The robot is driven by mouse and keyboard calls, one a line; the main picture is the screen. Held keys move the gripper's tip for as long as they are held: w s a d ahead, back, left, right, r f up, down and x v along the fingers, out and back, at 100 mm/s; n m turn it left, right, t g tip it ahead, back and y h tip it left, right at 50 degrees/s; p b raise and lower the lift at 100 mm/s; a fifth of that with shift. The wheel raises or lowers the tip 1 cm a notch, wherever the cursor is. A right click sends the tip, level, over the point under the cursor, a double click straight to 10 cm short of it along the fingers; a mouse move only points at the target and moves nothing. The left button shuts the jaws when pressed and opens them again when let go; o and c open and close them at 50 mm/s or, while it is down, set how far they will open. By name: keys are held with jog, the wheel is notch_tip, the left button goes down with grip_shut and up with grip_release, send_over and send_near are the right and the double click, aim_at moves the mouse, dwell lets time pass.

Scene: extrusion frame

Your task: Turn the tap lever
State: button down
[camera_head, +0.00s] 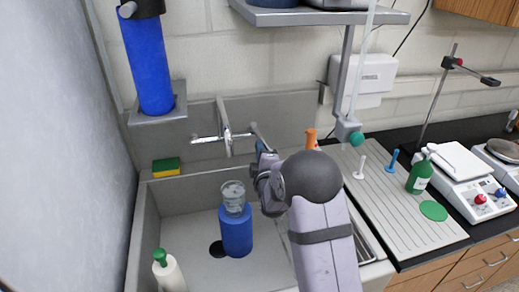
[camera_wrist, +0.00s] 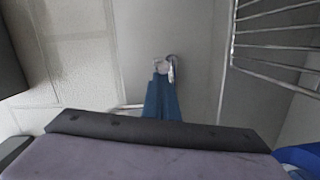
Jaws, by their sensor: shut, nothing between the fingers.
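The chrome tap (camera_head: 225,136) is fixed at the back wall of the grey sink, with a spout and a crossbar. A thin grey bar (camera_head: 261,135), perhaps the tap lever, slants at its right end, just above my gripper (camera_head: 262,149). My gripper's blue fingers are shut with nothing between them. In the wrist view, the fingers of my gripper (camera_wrist: 162,72) point at a small chrome part of the tap (camera_wrist: 171,64) at their tips. I cannot tell whether they touch it. My wrist hides part of the area below the tap.
A blue bottle with a clear top (camera_head: 236,232) stands in the sink (camera_head: 185,199), near the drain. A white bottle with a green cap (camera_head: 168,272) is at the front left. A sponge (camera_head: 166,167) lies on the back left ledge. A ribbed drainboard (camera_head: 395,207) is right.

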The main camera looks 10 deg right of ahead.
jog(key=shift+d+f+b, duration=0.2)
jog(key=shift+d+b, duration=0.85)
jog(key=shift+b, duration=0.05)
jog(key=w+d+b, duration=0.2)
jog(key=d+b, duration=0.4)
jog(key=shift+d+r+b, duration=0.15)
jog(key=shift+d+b, duration=0.2)
jog(key=shift+d, duration=0.05)
jog(key=shift+w, duration=0.1)
jog(key=s+b, duration=0.2)
jog(key=s, duration=0.5)
jog(key=shift+s+a+r+b, duration=0.15)
jog(key=shift+a+r+b, duration=0.05)
jog(key=shift+a+b, duration=0.2)
jog(key=c, duration=2.4)
grip_release()
jog(key=shift+c, duration=0.2)
